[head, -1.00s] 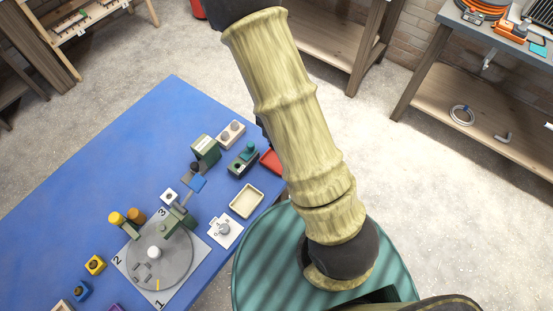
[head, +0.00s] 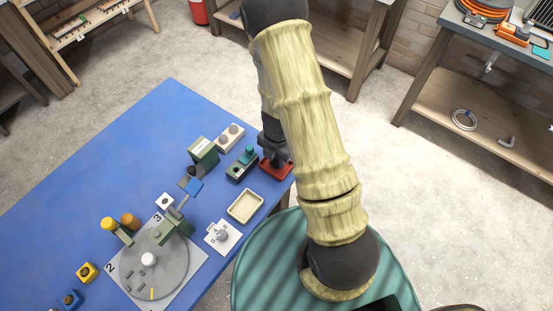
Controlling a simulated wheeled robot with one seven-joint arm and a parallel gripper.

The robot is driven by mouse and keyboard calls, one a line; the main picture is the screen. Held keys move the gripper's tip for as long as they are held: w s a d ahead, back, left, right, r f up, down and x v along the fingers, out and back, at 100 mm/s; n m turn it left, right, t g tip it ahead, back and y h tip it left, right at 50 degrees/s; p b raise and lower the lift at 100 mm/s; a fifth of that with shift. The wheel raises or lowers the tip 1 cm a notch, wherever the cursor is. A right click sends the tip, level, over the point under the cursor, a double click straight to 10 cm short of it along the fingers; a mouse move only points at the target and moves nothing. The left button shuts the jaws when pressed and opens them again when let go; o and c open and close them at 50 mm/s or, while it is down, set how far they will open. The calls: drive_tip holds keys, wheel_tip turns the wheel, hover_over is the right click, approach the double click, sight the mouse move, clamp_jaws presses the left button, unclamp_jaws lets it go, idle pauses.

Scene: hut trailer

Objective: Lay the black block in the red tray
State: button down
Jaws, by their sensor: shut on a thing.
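The red tray (head: 267,174) lies at the right edge of the blue table in the head view, partly covered by my gripper. My gripper (head: 277,161) points down over this tray, partly hidden by my arm. It is shut on the black block, but dark block and dark fingers cannot be told apart at this size. I cannot tell whether the block touches the tray floor.
A cream tray (head: 246,206) sits in front of the red tray. A green block with a teal knob (head: 242,163) stands close at its left. A grey turntable (head: 150,262) fills the near part of the blue table (head: 110,170). The table's far left is clear.

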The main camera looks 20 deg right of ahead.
sight(276, 158)
drive_tip(key=shift+f, duration=0.15)
drive_tip(key=shift+f, duration=0.15)
drive_tip(key=c, duration=1.1)
unclamp_jaws()
drive_tip(key=shift+o, duration=0.2)
wheel_tip(276, 158, up, 12)
drive_tip(key=p, duration=0.4)
drive_tip(key=shift+r+p, duration=0.25)
drive_tip(key=shift+p, duration=0.1)
